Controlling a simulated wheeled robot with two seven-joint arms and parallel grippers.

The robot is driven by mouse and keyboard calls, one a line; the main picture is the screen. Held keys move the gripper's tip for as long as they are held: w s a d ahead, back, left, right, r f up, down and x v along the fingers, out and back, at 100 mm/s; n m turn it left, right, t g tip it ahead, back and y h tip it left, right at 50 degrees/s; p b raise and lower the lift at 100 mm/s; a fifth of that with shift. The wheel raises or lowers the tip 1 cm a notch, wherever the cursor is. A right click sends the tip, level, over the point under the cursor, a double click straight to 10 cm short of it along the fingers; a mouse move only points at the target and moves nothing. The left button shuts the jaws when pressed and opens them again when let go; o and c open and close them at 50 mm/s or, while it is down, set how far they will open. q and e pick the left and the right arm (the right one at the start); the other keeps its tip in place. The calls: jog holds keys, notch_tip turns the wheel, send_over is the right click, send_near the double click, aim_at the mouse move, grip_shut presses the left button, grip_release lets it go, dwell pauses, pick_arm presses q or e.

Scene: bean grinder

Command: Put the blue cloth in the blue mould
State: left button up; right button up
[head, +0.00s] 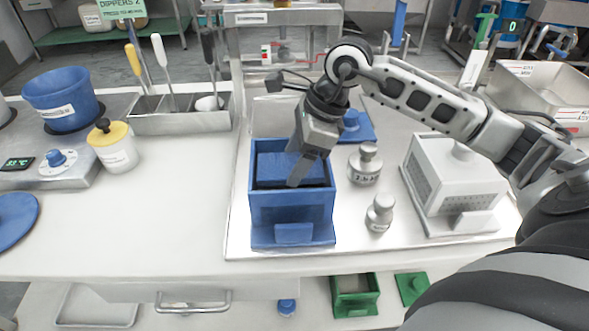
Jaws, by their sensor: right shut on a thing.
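The blue mould (280,213) is an open-topped box standing on the metal tray near the middle of the head view. The blue cloth (272,166) shows as a blue sheet inside the mould's opening, below the rim at the back. My right gripper (301,172) reaches down over the mould's opening from the upper right. Its jaws are shut on the blue cloth, with the fingertips at the mould's mouth. The fingers hide part of the cloth and of the mould's inside. My left gripper is out of view.
A blue lid (356,127) lies behind my right gripper. Two metal weights (366,165) (380,213) and a white perforated box (455,178) stand to the right on the tray (400,240). A yellow-lidded jar (115,153) stands left. The counter (170,220) left of the tray is clear.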

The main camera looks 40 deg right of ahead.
notch_tip(320, 180, down, 3)
jog(key=shift+f, duration=0.45)
jog(key=o, duration=1)
jog(key=shift+c, duration=0.2)
jog(key=shift+r, duration=0.1)
jog(key=shift+r, duration=0.2)
jog(key=v, duration=1.1)
jog(key=shift+s+d+r, duration=0.1)
jog(key=shift+r, duration=0.25)
